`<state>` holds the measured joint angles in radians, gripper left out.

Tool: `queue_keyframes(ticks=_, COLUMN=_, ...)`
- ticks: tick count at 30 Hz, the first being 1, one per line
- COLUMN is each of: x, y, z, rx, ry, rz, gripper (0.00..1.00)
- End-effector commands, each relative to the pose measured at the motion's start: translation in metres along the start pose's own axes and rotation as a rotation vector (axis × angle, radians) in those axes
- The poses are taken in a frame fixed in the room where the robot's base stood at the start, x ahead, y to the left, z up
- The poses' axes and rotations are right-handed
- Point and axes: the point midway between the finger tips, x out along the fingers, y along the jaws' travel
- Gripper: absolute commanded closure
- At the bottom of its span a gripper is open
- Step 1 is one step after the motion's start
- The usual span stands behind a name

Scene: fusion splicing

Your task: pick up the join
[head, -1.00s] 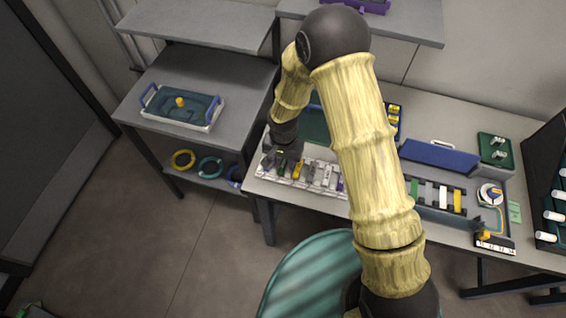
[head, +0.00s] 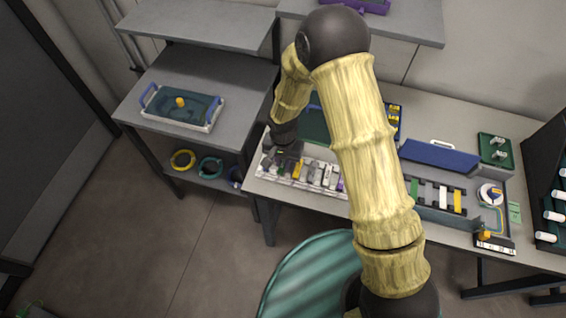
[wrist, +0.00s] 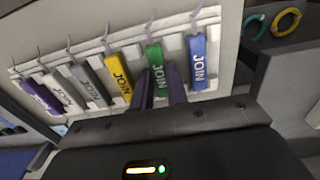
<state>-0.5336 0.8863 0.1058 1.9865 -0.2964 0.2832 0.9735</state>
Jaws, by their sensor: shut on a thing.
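The joins hang side by side in a white rack (head: 262,172) at the left end of the bench. In the wrist view they are blue (wrist: 197,62), green (wrist: 157,72), yellow (wrist: 118,78), grey (wrist: 88,83), white (wrist: 58,92) and purple (wrist: 40,97). Several carry the word JOIN. My gripper (wrist: 161,80) has one dark finger on each side of the green join and is shut on it. The green join still lines up with the others in the row. In the head view my gripper (head: 286,157) is over the rack's left part and hides some of it.
A blue box (head: 438,156) and a tray of coloured strips (head: 435,197) are right of my arm. A shelf unit (head: 235,95) with a white, blue-handled tray (head: 205,127) stands to the left. Coloured rings (head: 209,166) lie on its lower shelf.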

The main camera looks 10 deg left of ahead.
Motion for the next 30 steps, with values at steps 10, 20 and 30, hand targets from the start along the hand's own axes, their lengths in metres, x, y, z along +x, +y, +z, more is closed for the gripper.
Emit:
queue_keyframes(ticks=10, x=-0.026, y=-0.001, z=-0.001, rx=0.001, ry=0.003, rz=-0.003, gripper=1.00)
queue_keyframes(ticks=20, x=-0.085, y=-0.001, z=-0.001, rx=0.001, ry=0.004, rz=-0.003, gripper=1.00)
queue_keyframes(ticks=30, x=-0.100, y=0.000, z=0.000, rx=0.000, ry=0.000, rz=0.000, gripper=1.00)
